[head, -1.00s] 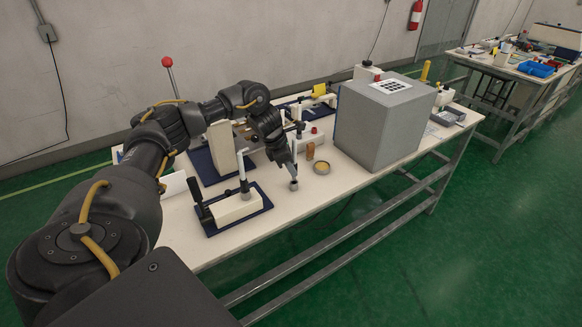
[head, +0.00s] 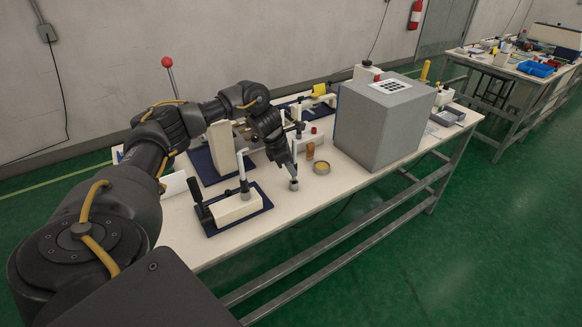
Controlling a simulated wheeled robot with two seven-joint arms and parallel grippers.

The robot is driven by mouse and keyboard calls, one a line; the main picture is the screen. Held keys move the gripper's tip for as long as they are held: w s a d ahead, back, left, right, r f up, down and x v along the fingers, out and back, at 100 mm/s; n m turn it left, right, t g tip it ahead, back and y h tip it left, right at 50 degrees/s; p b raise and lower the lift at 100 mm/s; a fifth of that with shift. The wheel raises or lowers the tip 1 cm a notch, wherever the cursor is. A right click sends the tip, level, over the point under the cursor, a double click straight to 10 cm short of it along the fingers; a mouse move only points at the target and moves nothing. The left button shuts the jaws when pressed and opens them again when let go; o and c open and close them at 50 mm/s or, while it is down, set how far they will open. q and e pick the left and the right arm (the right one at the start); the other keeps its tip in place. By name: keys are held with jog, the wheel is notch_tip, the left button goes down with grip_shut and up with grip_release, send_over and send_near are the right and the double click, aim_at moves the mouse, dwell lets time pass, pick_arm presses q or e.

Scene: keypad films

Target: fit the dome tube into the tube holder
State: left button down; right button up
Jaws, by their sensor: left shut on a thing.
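My left gripper (head: 287,164) points down over the middle of the near table and is shut on a slim pale tube (head: 294,153), which I take to be the dome tube. A short grey cylindrical piece (head: 293,185) shows directly below the fingers, near the table top. I cannot tell whether it is part of the tube or a separate holder, nor whether it touches the table. To the left, a cream block fixture (head: 236,207) with a black handle lies on a dark blue plate, with an upright white rod in a grey collar (head: 245,190). My right gripper is not in view.
A round tin with yellow contents (head: 321,168) and a brown cylinder (head: 310,151) stand right of the gripper. A large grey box (head: 380,125) stands beyond them. A tall cream block (head: 222,148) stands behind the fixture. The table's front strip is clear.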

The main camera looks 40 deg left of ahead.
aim_at(291, 183)
pick_arm(q)
jog(key=shift+f+b, duration=1.25)
jog(key=shift+f, duration=0.55)
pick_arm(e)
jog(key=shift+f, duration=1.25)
pick_arm(q)
jog(key=c, duration=1.2)
grip_release()
jog(key=shift+c, duration=0.2)
jog(key=v, duration=1)
jog(key=shift+r, duration=0.35)
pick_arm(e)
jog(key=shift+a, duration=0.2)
pick_arm(q)
jog(key=shift+s+a, duration=0.1)
jog(key=shift+s, duration=0.05)
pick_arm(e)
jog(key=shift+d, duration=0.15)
